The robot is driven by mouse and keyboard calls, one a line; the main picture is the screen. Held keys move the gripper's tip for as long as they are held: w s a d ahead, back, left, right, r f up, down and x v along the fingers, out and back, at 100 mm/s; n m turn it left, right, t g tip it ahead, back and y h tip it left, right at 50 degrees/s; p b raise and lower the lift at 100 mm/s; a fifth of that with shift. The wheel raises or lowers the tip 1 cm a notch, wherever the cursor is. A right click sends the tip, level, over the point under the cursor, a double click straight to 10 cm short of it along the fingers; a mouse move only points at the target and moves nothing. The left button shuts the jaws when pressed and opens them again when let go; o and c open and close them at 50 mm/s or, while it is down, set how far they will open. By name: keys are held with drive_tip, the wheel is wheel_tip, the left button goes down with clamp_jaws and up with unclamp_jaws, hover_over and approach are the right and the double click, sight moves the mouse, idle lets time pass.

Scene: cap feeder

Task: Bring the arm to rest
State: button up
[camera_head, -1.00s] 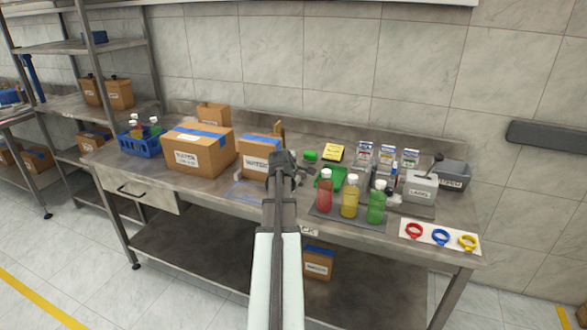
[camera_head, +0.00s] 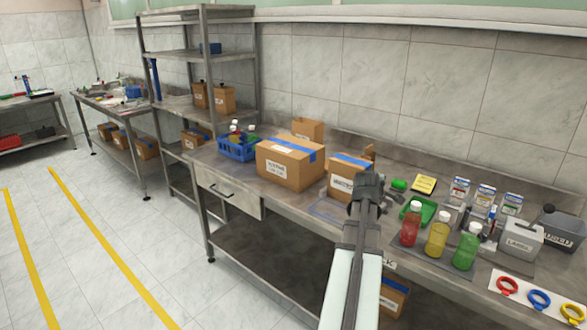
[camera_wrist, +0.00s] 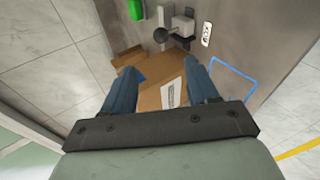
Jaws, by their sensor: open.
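My gripper (camera_head: 366,184) hangs over the workbench (camera_head: 293,208), in front of a small taped cardboard box (camera_head: 343,178). The arm reaches up from the lower edge of the head view. In the wrist view, the two dark blue fingers of my gripper (camera_wrist: 160,72) are spread apart with nothing held between them. A cardboard box with a white label (camera_wrist: 172,93) lies below and beyond the fingers there; they appear apart from it. In the head view the fingertips are small and partly hidden by the wrist.
Red (camera_head: 411,225), yellow (camera_head: 438,235) and green (camera_head: 467,247) bottles stand right of my gripper. A green tray (camera_head: 427,207) and a grey jug (camera_head: 521,238) are nearby. A larger box (camera_head: 287,165) and blue crate (camera_head: 236,151) stand left. Floor at left is clear.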

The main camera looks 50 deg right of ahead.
drive_tip(key=w+a+f+t+y, duration=0.1)
drive_tip(key=w+a+f+y, duration=0.2)
drive_tip(key=w+a+f, duration=0.7)
drive_tip(key=w+a+f+t+y, duration=0.1)
drive_tip(key=w+a+f+y, duration=0.1)
drive_tip(key=w+a+f, duration=0.85)
drive_tip(key=w+a+f+m+g+y, duration=0.1)
drive_tip(key=w+a+f+y, duration=0.15)
drive_tip(key=a, duration=0.85)
drive_tip(key=w+a+f+y, duration=0.1)
drive_tip(key=w+a+f, duration=0.25)
drive_tip(key=a, duration=0.85)
drive_tip(key=w+a+f+m+g+y, duration=0.15)
drive_tip(key=a+f, duration=0.25)
drive_tip(key=a, duration=0.7)
drive_tip(key=s+a+f+g+y, duration=0.1)
drive_tip(key=s+a+f, duration=0.2)
drive_tip(key=a, duration=0.5)
drive_tip(key=s+a+f+g, duration=0.1)
drive_tip(key=s+a+f, duration=0.25)
drive_tip(key=a, duration=0.45)
drive_tip(key=s+f+g, duration=0.3)
drive_tip(key=s+f, duration=0.7)
drive_tip(key=s, duration=0.4)
drive_tip(key=s+f+g, duration=0.3)
drive_tip(key=s+f, duration=0.7)
drive_tip(key=s, duration=0.4)
drive_tip(key=shift+s, duration=0.3)
